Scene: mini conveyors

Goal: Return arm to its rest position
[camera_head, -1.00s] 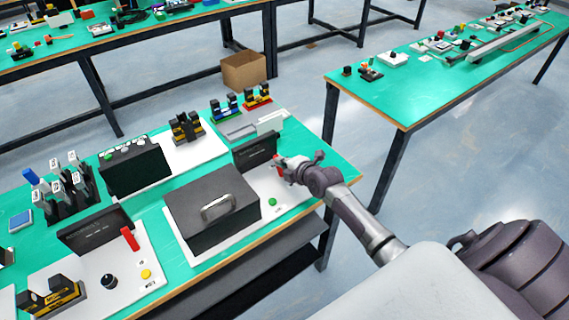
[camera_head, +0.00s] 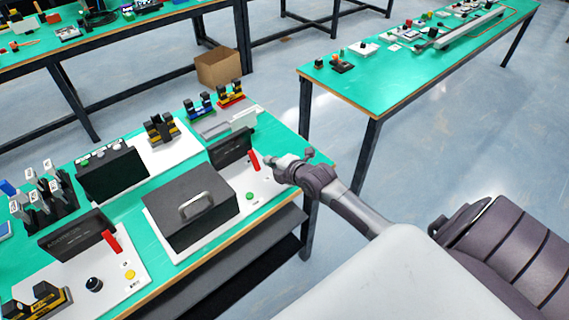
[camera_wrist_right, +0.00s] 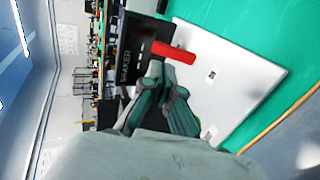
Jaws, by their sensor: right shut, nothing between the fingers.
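My right gripper (camera_head: 270,163) is in the head view, over the right end of the near green table, just right of a red lever (camera_head: 255,160). In the right wrist view its fingers (camera_wrist_right: 160,75) are shut and empty, close to the red lever (camera_wrist_right: 174,52). I cannot tell whether they touch it. The lever stands by a black panel (camera_head: 230,147) on a white base plate. My left gripper is not in view.
A black box with a handle (camera_head: 190,210) stands left of the gripper, with a green button (camera_head: 249,196) beside it. A second red lever (camera_head: 112,242) stands further left. A cardboard box (camera_head: 218,67) is on the floor behind. Another green table (camera_head: 390,80) stands at the right.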

